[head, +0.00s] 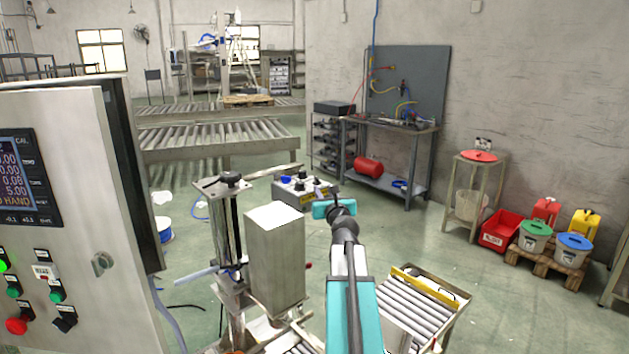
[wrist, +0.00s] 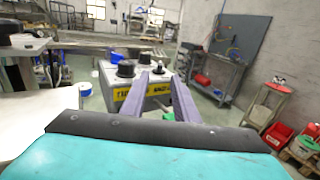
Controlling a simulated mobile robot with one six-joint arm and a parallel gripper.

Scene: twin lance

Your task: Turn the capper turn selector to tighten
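The capper's grey control box (head: 296,196) stands beyond my gripper in the head view, with several knobs on top. In the wrist view the same box (wrist: 110,83) has black knobs and yellow labels whose words I cannot read for sure. A large black knob (wrist: 126,68) is left of my fingers; another dark knob (wrist: 157,69) shows between the fingertips. I cannot tell which knob is the turn selector or how it is set. My gripper (wrist: 162,82) has its two fingers apart with nothing held between them. In the head view my gripper (head: 333,207) is at the box's front right.
A steel capper housing (head: 276,255) and its column stand close left of my arm. A control cabinet (head: 70,210) fills the left side. A roller conveyor (head: 405,310) lies at lower right. Open floor lies right of the box, before a workbench (head: 385,180).

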